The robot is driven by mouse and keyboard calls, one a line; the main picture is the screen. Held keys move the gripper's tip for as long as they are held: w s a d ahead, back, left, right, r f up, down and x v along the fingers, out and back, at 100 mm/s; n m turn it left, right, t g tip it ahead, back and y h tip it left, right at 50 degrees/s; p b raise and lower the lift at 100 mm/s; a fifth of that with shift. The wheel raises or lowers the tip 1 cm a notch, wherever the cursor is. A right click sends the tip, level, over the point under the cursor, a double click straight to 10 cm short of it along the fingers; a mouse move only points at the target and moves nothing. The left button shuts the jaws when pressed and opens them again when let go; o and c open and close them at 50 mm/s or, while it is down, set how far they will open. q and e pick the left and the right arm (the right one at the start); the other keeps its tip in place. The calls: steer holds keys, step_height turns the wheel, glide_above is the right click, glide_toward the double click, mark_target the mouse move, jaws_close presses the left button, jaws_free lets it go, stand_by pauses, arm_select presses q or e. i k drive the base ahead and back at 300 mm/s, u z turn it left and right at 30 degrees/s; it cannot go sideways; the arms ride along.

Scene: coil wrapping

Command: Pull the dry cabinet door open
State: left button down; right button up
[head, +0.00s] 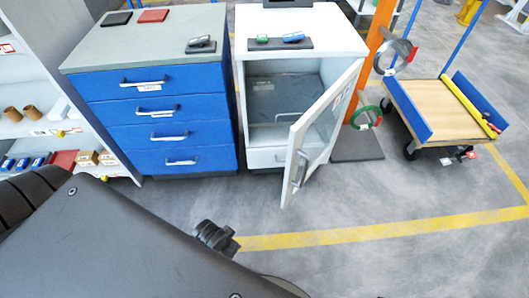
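The dry cabinet (342,38) is white and stands right of the blue drawer unit. Inside, a dark grey shelf surface (285,100) shows above a white lower drawer front (266,159). A dark part of my own body fills the lower left. No gripper fingers can be made out in the head view.
The blue drawer unit (165,111) stands left of the cabinet. A wooden-decked cart (431,108) with blue ends, an orange post (374,45) and a green coil (366,118) are to the right. Grey floor with a yellow line (360,234) is clear in front of the door.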

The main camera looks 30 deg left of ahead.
mark_target(296, 131)
steer(key=k, duration=0.35)
steer(key=z, duration=0.7)
steer(key=i, duration=0.7)
steer(key=u, duration=1.25)
